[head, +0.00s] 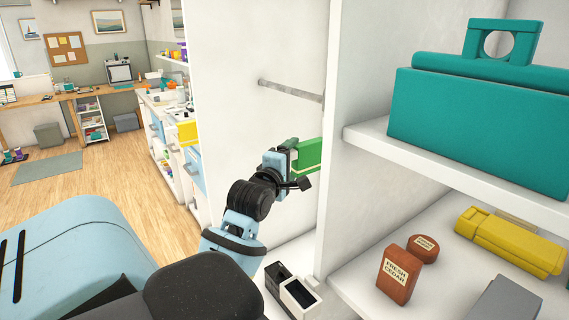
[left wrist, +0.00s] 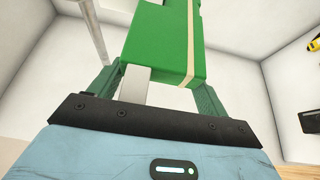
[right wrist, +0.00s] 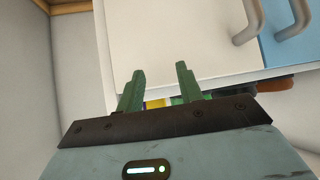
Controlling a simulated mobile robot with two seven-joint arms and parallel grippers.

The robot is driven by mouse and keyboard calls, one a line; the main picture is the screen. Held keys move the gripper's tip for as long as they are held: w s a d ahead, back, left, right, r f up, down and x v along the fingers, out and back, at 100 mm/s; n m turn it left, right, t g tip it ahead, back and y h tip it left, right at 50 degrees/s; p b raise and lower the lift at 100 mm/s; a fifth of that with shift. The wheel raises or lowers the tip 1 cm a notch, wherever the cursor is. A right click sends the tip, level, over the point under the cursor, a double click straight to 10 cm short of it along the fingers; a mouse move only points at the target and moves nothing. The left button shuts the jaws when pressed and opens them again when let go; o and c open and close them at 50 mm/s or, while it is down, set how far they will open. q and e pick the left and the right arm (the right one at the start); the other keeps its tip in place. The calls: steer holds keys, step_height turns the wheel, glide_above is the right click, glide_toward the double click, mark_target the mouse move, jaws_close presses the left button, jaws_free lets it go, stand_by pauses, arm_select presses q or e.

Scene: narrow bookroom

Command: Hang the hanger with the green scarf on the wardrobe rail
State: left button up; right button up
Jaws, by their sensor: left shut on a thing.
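The green scarf (head: 308,156), a folded block with a pale stripe, is at my left gripper (head: 290,160) inside the wardrobe bay, partly hidden by the divider. In the left wrist view the scarf (left wrist: 165,50) stands beyond the fingers of my left gripper (left wrist: 160,90), and a grey tab (left wrist: 133,88) shows between them. The hanger's hook is not clearly visible. The grey wardrobe rail (head: 290,90) is above the scarf and apart from it in the head view. My right gripper (right wrist: 160,88) is open and empty, facing a white cabinet front.
A white divider (head: 333,220) stands right of the scarf. Beyond it, a shelf (head: 440,165) carries a teal bag (head: 480,120). Below are a cedar block (head: 397,275) and a yellow folded item (head: 505,240). A dark-and-white box (head: 297,297) stands on the bay floor.

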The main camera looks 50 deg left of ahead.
arm_select(q)
steer(key=shift+w, duration=0.65)
steer(key=shift+f, duration=1.25)
arm_select(e)
steer(key=shift+s+f, duration=0.35)
steer(key=shift+f, duration=0.05)
steer(key=shift+a, duration=0.1)
arm_select(q)
steer(key=o, duration=1.1)
steer(key=v, duration=0.8)
steer(key=shift+b, duration=0.35)
arm_select(e)
steer(key=shift+s+f, duration=0.15)
